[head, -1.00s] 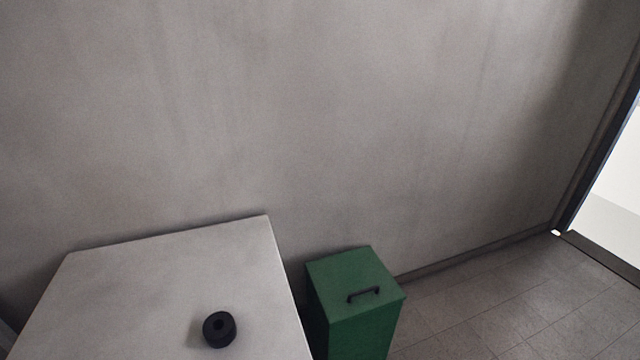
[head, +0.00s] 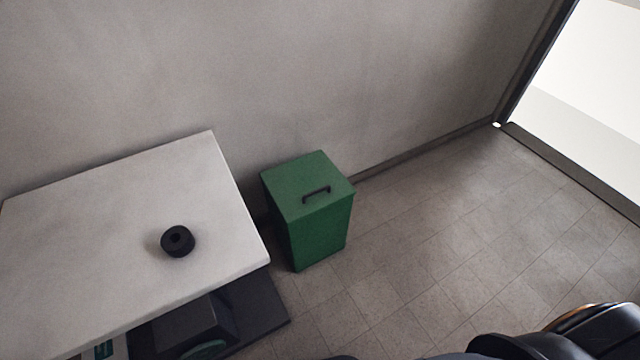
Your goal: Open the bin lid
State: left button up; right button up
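A green bin (head: 318,235) stands on the floor against the wall, just right of the table. Its flat green lid (head: 290,180) is closed and carries a dark bar handle (head: 316,194) on top. Neither of my grippers shows in the head view. Only dark parts of my own body show along the bottom right edge, apart from the bin.
A pale table (head: 110,225) stands left of the bin, with a black roll (head: 177,241) on top and a dark boxy item (head: 190,328) beneath. Tiled floor (head: 420,230) right of the bin is clear. A bright doorway (head: 585,85) opens at far right.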

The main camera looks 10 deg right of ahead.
aim_at(300, 188)
jog(key=i+l+u, duration=0.1)
jog(key=l, duration=0.2)
jog(key=i+l+u, duration=0.15)
jog(key=l, duration=0.2)
jog(key=i+l+u, duration=0.1)
jog(key=l, duration=0.25)
jog(key=i+l+u, duration=0.1)
jog(key=l, duration=0.25)
jog(key=i, duration=0.1)
